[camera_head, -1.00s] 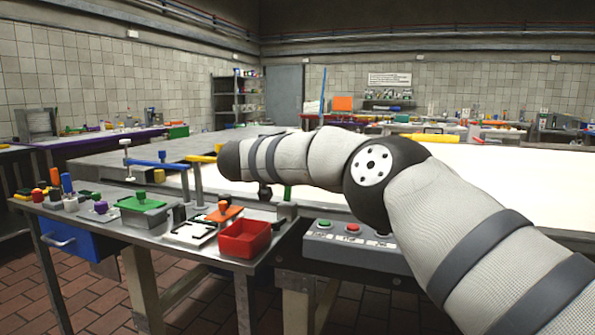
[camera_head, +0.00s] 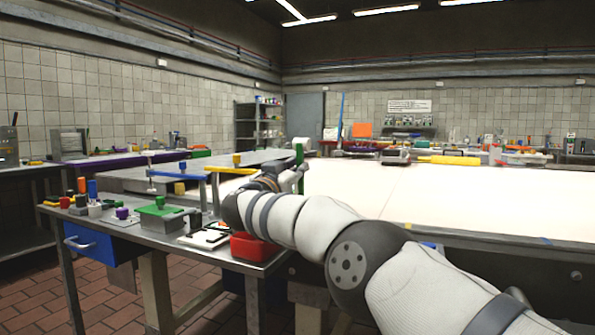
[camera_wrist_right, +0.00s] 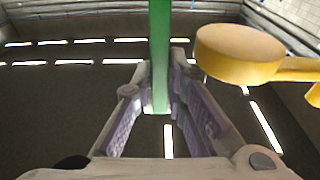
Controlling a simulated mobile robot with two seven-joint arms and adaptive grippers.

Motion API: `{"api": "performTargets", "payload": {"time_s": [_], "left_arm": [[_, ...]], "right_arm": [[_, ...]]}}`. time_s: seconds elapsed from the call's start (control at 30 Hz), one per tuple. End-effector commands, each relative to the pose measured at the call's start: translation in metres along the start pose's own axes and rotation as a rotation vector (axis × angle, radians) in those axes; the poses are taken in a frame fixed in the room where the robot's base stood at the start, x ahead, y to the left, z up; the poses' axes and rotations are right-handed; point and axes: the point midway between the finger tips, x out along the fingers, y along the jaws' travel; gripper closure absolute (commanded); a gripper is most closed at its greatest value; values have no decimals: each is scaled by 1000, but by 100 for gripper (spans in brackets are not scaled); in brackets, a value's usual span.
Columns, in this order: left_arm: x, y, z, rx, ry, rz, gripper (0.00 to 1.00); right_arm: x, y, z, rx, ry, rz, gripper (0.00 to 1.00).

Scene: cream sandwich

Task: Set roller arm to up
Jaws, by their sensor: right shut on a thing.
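A green upright bar (camera_head: 299,153) shows at the end of my right arm in the head view. It may be part of the roller arm; I cannot tell for sure. In the right wrist view the green bar (camera_wrist_right: 159,45) runs down between the fingers. My right gripper (camera_head: 288,176) is shut on the green bar; it also shows in the right wrist view (camera_wrist_right: 160,98). My forearm hides the lower part of the bar and its mount. My left gripper is not in view.
A yellow arm with a round knob (camera_wrist_right: 238,52) is close to the right gripper; it also shows in the head view (camera_head: 231,170). A blue arm (camera_head: 178,176) is left of it. A red box (camera_head: 254,248) and green-topped block (camera_head: 160,207) sit on the near table.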

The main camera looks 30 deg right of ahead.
Motion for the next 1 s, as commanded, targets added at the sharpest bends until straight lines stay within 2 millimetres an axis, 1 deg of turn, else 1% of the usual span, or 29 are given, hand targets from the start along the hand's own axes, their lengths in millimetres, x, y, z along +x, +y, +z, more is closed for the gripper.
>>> {"api": "performTargets", "payload": {"time_s": [0.03,0.13,0.17,0.2,0.23,0.53,0.67,0.83,1.0], "left_arm": [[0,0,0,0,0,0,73],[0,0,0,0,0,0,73],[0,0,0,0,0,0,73],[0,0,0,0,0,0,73],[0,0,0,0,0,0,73],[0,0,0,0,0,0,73],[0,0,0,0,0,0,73],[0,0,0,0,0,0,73],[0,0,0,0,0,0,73]], "right_arm": [[1,1,-3,1,6,2,100],[1,1,-3,1,6,2,100],[2,1,-3,1,6,2,82],[1,1,-3,1,6,2,73],[1,1,-3,1,6,2,67],[0,0,0,-1,0,-1,67],[-7,-2,0,-3,-3,-4,67],[-29,0,0,-5,-1,-5,67],[-60,0,0,-3,0,-3,67]]}}
